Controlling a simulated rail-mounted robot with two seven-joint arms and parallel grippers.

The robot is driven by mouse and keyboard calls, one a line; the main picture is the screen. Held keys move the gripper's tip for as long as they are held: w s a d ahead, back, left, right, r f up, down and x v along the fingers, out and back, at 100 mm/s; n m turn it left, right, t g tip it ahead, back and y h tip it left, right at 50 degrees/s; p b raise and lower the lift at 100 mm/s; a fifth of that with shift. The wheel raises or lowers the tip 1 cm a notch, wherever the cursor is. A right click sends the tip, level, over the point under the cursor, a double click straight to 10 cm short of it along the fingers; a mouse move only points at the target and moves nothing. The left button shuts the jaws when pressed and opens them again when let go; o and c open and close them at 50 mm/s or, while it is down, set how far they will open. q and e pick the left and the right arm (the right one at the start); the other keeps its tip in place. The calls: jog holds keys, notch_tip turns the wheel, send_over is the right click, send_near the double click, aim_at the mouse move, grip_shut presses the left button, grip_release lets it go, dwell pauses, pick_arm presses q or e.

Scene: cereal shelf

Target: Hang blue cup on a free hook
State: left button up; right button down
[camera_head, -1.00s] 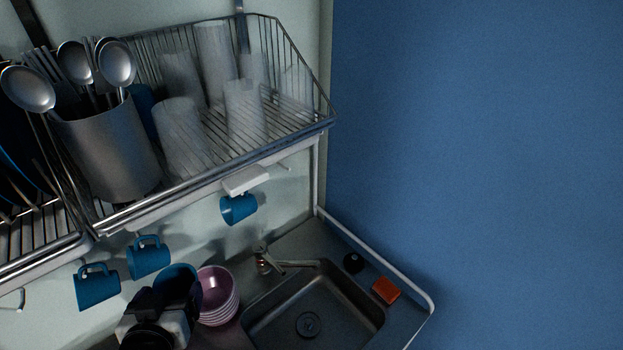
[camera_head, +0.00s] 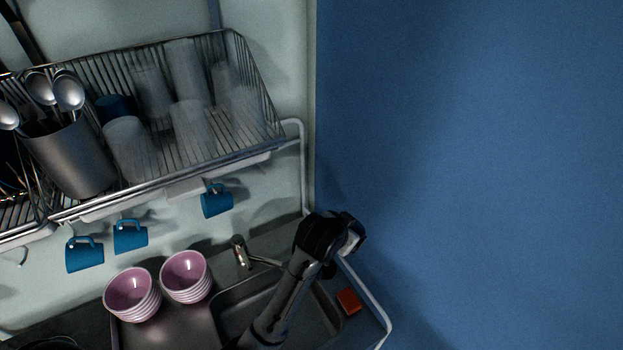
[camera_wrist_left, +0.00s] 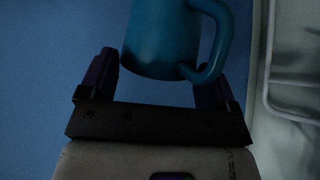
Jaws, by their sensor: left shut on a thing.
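My left gripper (camera_wrist_left: 157,72) is shut on a blue cup (camera_wrist_left: 165,38) in the left wrist view. The cup's handle is on the right, in front of the right finger; its upper part is cut off. In the head view my left arm's wrist (camera_head: 328,236) is over the sink's right side, and the held cup and fingers are hidden there. Three other blue cups hang under the rack: far left (camera_head: 85,257), beside it (camera_head: 131,238), and further right (camera_head: 216,203). An empty white hook (camera_head: 22,256) shows at far left. My right gripper is not in view.
The wire dish rack (camera_head: 165,182) holds several glasses and a metal utensil holder (camera_head: 72,160). Below are two stacks of pink bowls (camera_head: 133,296) (camera_head: 186,278), a faucet (camera_head: 240,252) and a red sponge (camera_head: 348,301). A white rail (camera_head: 372,300) edges the counter beside the blue wall.

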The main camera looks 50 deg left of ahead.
pick_arm(q)
jog(key=a+m+g+y+p, duration=0.1)
jog(key=a+g+y+p, duration=0.1)
jog(key=a+g+p, duration=0.7)
jog(key=a+p, duration=0.1)
jog(key=a, duration=0.7)
jog(key=shift+s+a+p, duration=0.2)
jog(key=shift+a+p, duration=0.1)
jog(key=shift+p, duration=0.1)
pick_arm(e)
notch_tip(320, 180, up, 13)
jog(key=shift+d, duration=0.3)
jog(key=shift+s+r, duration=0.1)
pick_arm(q)
jog(key=w+a+f+b, duration=0.1)
jog(key=w+a+b, duration=0.1)
jog(key=a, duration=1)
jog(key=shift+w+a+f+b, duration=0.2)
jog(key=shift+w+b, duration=0.2)
jog(key=shift+w, duration=0.1)
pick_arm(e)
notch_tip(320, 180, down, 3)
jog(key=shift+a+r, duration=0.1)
pick_arm(q)
jog(key=shift+f, duration=0.55)
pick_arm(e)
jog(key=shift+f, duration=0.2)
